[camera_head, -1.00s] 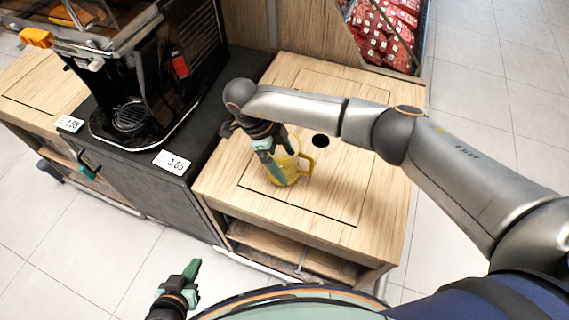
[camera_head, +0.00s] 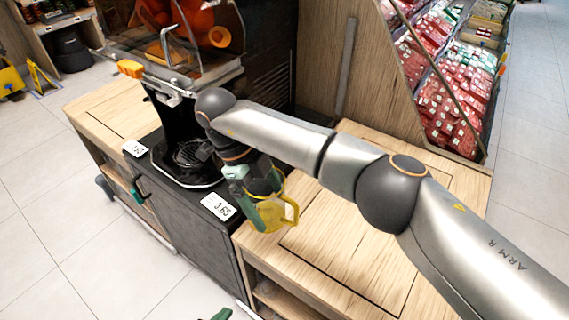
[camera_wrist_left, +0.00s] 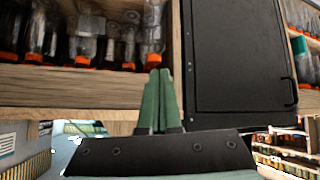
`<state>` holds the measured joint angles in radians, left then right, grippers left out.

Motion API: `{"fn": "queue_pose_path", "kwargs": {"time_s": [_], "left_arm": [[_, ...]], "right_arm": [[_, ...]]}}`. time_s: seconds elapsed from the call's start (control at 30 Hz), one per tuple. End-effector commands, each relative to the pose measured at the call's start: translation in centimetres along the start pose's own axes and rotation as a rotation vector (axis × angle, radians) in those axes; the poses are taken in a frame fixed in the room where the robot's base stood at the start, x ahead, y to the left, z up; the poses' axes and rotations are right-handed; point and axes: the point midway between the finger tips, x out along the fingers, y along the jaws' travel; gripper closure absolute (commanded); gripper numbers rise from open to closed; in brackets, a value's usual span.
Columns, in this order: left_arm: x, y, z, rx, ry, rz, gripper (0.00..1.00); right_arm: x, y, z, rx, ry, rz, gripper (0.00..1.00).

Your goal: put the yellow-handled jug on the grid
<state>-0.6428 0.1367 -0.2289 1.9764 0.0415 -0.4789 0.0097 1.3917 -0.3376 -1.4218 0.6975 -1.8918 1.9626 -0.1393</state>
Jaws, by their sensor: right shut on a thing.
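The yellow-handled jug (camera_head: 272,216) is see-through and yellow, and roughly upright, with its handle to the right. My right gripper (camera_head: 262,196) is shut on it and partly hides it. The jug appears raised, in front of the left edge of the wooden counter. The grid (camera_head: 188,153) is the dark round drip grate at the juicer's foot, left of and behind the jug; my right wrist is near its right side. My left gripper shows only as a green tip (camera_head: 222,314) at the head view's bottom edge; in the left wrist view its fingers (camera_wrist_left: 158,100) are together and empty.
The black juicer (camera_head: 180,110) stands over the grid. The wooden counter (camera_head: 350,245) at right is bare. The left wrist view shows bottles (camera_wrist_left: 85,45) and a black door (camera_wrist_left: 235,60).

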Motion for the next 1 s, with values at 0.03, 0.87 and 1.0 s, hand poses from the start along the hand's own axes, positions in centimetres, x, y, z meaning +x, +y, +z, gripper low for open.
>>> {"fn": "queue_pose_path", "kwargs": {"time_s": [0.03, 0.87, 1.0], "left_arm": [[0.0, 0.1, 0.1, 0.0, -0.001, 0.001, 1.0], [-3.0, -0.6, -1.7, -0.002, -0.012, -0.021, 1.0], [-3.6, -0.6, -2.0, -0.004, -0.013, -0.024, 1.0]], "right_arm": [[-0.1, 0.0, 0.0, 0.0, 0.0, -0.001, 0.67], [0.0, -8.9, -10.4, -0.779, 0.0, -0.324, 0.67], [0.0, -9.4, -12.8, -0.928, 0.0, -0.386, 0.67]]}}
